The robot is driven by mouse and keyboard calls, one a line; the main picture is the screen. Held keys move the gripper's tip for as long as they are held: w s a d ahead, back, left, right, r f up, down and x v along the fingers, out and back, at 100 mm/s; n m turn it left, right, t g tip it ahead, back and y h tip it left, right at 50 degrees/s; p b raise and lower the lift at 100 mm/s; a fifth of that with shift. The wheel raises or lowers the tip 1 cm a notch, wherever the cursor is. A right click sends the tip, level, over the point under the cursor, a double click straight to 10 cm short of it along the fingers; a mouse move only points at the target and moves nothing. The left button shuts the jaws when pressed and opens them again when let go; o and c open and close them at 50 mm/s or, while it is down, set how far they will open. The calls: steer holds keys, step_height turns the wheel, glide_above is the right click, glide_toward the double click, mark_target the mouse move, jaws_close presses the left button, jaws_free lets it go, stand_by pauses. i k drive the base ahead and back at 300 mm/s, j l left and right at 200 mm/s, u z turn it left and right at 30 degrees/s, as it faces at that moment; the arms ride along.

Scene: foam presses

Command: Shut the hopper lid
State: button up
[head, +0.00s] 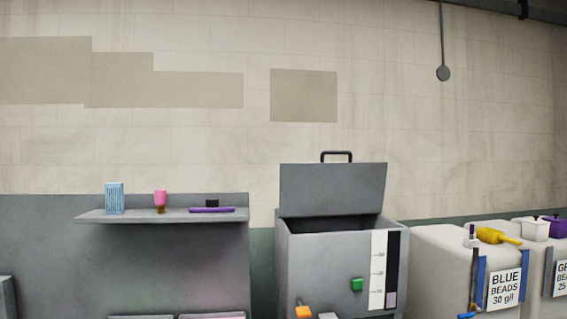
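The grey hopper (325,262) stands right of centre, its dark opening showing at the top. Its lid (333,188) is raised, standing nearly upright along the back edge of the opening. A dark handle (337,153) sits on the lid's top edge. My gripper is not in view.
Large pale sacks or bins (445,262) with bead labels stand at right. An orange part (304,312) shows at the bottom edge.

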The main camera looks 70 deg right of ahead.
mark_target(307, 189)
steer(key=z, duration=2.7)
